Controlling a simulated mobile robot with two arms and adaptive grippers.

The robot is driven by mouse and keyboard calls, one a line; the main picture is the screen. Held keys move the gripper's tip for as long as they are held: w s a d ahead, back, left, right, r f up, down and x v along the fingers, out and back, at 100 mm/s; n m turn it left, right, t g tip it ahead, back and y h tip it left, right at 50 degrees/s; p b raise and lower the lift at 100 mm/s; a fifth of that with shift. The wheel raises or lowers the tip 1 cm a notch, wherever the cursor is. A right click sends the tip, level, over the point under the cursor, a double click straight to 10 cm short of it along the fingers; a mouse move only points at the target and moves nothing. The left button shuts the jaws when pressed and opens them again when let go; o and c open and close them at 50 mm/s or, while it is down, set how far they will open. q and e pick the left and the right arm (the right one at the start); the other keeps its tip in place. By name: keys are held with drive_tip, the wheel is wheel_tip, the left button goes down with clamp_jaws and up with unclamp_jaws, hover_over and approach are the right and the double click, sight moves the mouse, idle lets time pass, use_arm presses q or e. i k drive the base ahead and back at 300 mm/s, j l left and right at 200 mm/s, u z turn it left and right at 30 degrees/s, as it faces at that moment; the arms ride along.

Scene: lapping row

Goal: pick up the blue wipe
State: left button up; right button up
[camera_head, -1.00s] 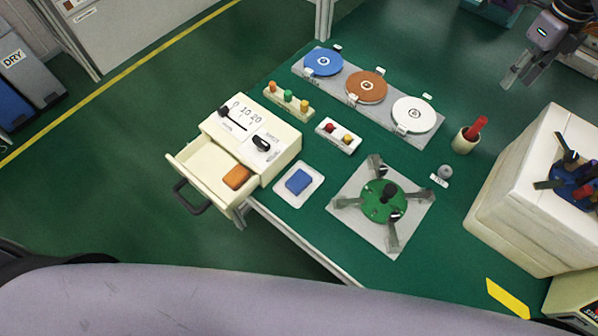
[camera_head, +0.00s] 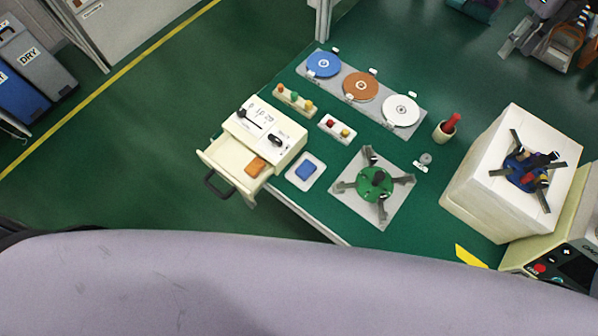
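The blue wipe (camera_head: 306,172) is a small blue block-like pad lying on a white tray (camera_head: 291,177) near the table's front left edge, just right of the open drawer. Nothing covers it. My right gripper (camera_head: 521,48) is at the top right corner, far from the wipe. Its two fingers look apart with nothing between them. My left gripper is not in view.
A cream box (camera_head: 278,121) has its drawer (camera_head: 228,171) pulled out, with an orange pad (camera_head: 256,165) inside. A green four-armed fixture (camera_head: 374,184) stands right of the wipe. A white block (camera_head: 487,193) stands at the right. Coloured discs lie on a grey strip (camera_head: 336,82) behind.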

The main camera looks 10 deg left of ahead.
sight(305, 170)
drive_tip(key=k+j, duration=1.05)
drive_tip(key=k, duration=0.1)
